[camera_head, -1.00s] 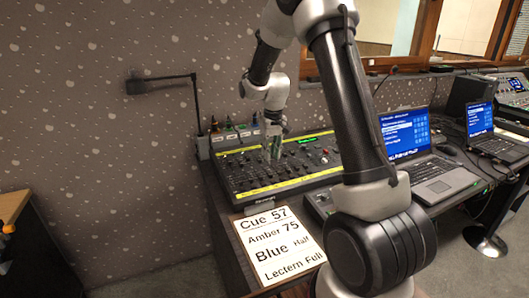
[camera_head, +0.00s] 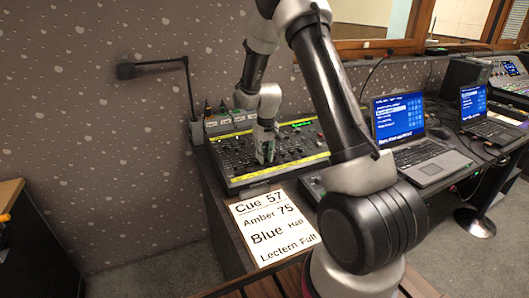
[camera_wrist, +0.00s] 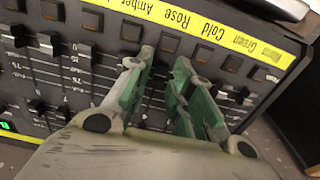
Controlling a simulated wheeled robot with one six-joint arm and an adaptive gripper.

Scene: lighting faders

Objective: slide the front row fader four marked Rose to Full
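The fader console (camera_head: 285,170) lies on the desk in the head view, with a yellow label strip along its front edge. I cannot make out the Rose fader cap; the fingers hide part of that column. In the head view my gripper (camera_head: 265,158) is low over the console's front part.
Other fader caps (camera_wrist: 85,51) stand close to the left of my fingers, and another (camera_wrist: 236,95) to the right. A cue sheet (camera_head: 272,232) lies in front of the console. A laptop (camera_head: 420,150) stands to the right, and a desk lamp (camera_head: 155,68) at the left.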

